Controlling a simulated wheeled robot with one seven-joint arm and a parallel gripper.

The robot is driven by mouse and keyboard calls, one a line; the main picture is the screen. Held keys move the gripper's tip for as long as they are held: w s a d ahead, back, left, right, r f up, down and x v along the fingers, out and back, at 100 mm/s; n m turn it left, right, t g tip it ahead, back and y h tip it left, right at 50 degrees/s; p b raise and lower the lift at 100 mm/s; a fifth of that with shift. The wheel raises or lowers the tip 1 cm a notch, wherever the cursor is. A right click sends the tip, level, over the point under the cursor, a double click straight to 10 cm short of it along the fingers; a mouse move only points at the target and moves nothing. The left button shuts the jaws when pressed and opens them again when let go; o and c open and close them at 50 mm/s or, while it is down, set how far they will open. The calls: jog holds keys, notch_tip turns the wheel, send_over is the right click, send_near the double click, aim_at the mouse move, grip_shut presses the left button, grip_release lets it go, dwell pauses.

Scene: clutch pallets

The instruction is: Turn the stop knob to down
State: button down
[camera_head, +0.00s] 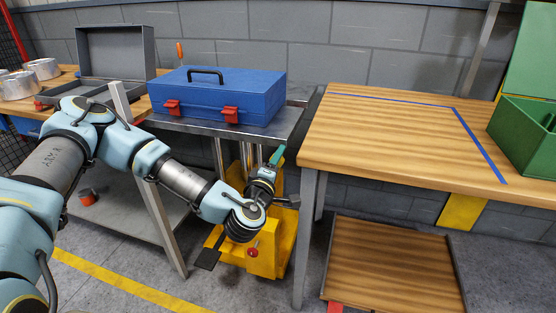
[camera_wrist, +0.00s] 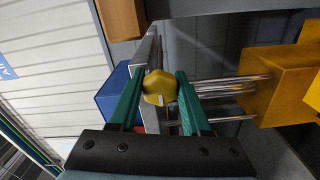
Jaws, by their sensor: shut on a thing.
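A yellow faceted knob (camera_wrist: 159,87) is in the middle of the wrist view, between the two green fingers of my gripper (camera_wrist: 162,76). The fingers are shut on its two sides. In the head view my gripper (camera_head: 277,156) is in the gap between the steel cart and the wooden table, with its green fingertips pointing up and away. The knob cannot be made out there, and which way it is turned is not clear. A yellow machine (camera_head: 284,238) with a red button (camera_head: 252,252) stands on the floor below and behind my wrist.
A blue toolbox (camera_head: 215,92) with red latches sits on the steel cart (camera_head: 180,124), left of my gripper. The wooden table (camera_head: 400,140) is close on the right, with a green bin (camera_head: 520,135). A low wooden pallet (camera_head: 390,270) lies beneath it.

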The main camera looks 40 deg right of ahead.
jog(key=shift+c, duration=1.8)
grip_release()
jog(key=b+v, duration=0.2)
jog(key=v, duration=0.8)
jog(key=shift+s+a, duration=0.15)
jog(key=shift+a, duration=0.2)
